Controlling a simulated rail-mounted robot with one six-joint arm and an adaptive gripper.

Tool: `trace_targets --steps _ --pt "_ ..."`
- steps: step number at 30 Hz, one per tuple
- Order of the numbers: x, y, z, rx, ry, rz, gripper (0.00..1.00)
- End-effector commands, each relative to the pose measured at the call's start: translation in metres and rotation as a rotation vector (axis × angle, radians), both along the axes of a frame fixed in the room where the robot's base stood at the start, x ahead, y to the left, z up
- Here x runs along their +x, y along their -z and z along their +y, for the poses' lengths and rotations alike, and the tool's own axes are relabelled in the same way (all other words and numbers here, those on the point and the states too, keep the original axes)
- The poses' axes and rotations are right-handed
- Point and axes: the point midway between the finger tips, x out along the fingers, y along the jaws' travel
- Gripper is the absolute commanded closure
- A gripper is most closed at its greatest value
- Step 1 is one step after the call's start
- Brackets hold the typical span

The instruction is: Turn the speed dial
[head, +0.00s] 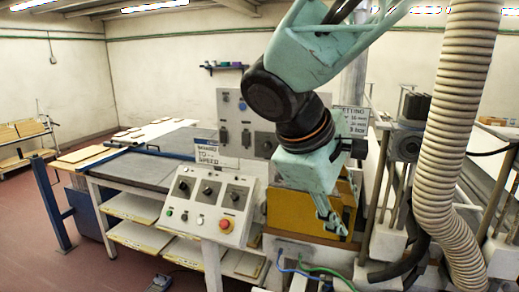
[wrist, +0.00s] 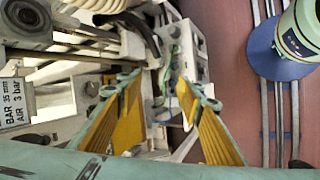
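A sloped grey control panel (head: 206,228) stands left of centre in the head view. Its upper row has three black knobs on dark plates: a left knob (head: 183,186), a middle knob (head: 207,190) and a right knob (head: 234,197). Their markings are too small to read, so I cannot tell which is the speed dial. My gripper (head: 330,217) hangs to the right of the panel, apart from it, in front of a yellow housing. In the wrist view my gripper (wrist: 162,82) is open, its yellow-padded fingers wide apart with nothing held.
A red emergency button (head: 225,225) and small buttons sit low on the panel. A paper sign (head: 207,152) stands behind it. The yellow housing (head: 287,208) is close behind my gripper. A ribbed hose (head: 450,130) hangs at right. Open floor (head: 100,270) lies left.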

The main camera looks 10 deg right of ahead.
Motion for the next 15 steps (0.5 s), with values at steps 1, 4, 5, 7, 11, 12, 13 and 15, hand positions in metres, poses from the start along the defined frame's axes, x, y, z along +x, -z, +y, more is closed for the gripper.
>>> trace_targets --steps 1,4,5,7,11,12,13,15 --pt "0.010 0.000 0.000 -0.023 -0.022 0.011 0.66" --pt "0.029 -0.002 0.000 -0.072 -0.067 0.026 0.66" --pt "0.035 -0.002 0.000 -0.087 -0.080 0.030 0.66" --pt "0.049 -0.003 0.000 -0.122 -0.112 0.041 0.66" --pt "0.075 -0.005 0.003 -0.185 -0.171 0.059 0.66" --pt "0.083 -0.005 0.004 -0.205 -0.189 0.064 0.66" --pt "0.089 -0.005 0.005 -0.219 -0.202 0.068 0.66" --pt "0.103 -0.005 0.008 -0.254 -0.236 0.078 0.66"
